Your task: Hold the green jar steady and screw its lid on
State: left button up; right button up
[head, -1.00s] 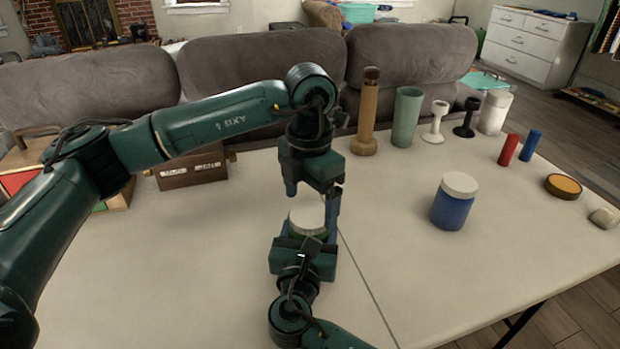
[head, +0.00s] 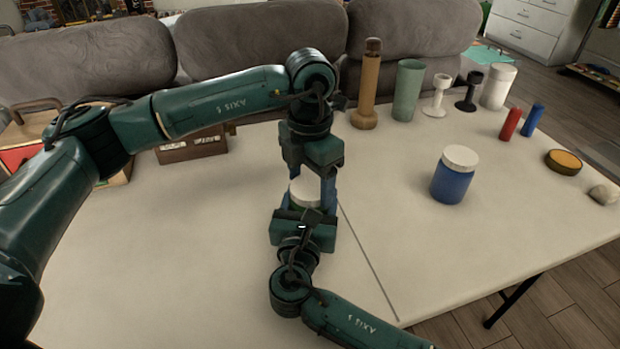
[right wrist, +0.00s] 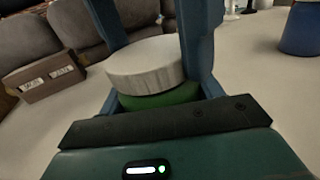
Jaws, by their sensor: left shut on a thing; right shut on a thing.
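The green jar (right wrist: 160,97) stands on the table with a white ribbed lid (right wrist: 145,66) on top; how tightly the lid sits I cannot tell. In the head view the lid (head: 305,191) shows between my two grippers, and most of the jar is hidden. My right gripper (head: 304,214) comes from the near side and is shut on the jar's body. My left gripper (head: 310,186) points down from above and is shut on the lid; its contact is partly hidden.
A blue jar with a white lid (head: 453,183) stands to the right. A brown cylinder (head: 367,90), a green cylinder (head: 407,92) and other small items line the back. A labelled wooden box (head: 192,147) stands behind left. The table's front left is clear.

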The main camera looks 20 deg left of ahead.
pick_arm(q)
jog(key=shift+c, duration=0.9)
jog(key=o, duration=1.2)
jog(key=shift+c, duration=0.2)
notch_tip(320, 180, up, 12)
pick_arm(e)
jog(key=o, duration=2)
jog(key=shift+c, duration=0.2)
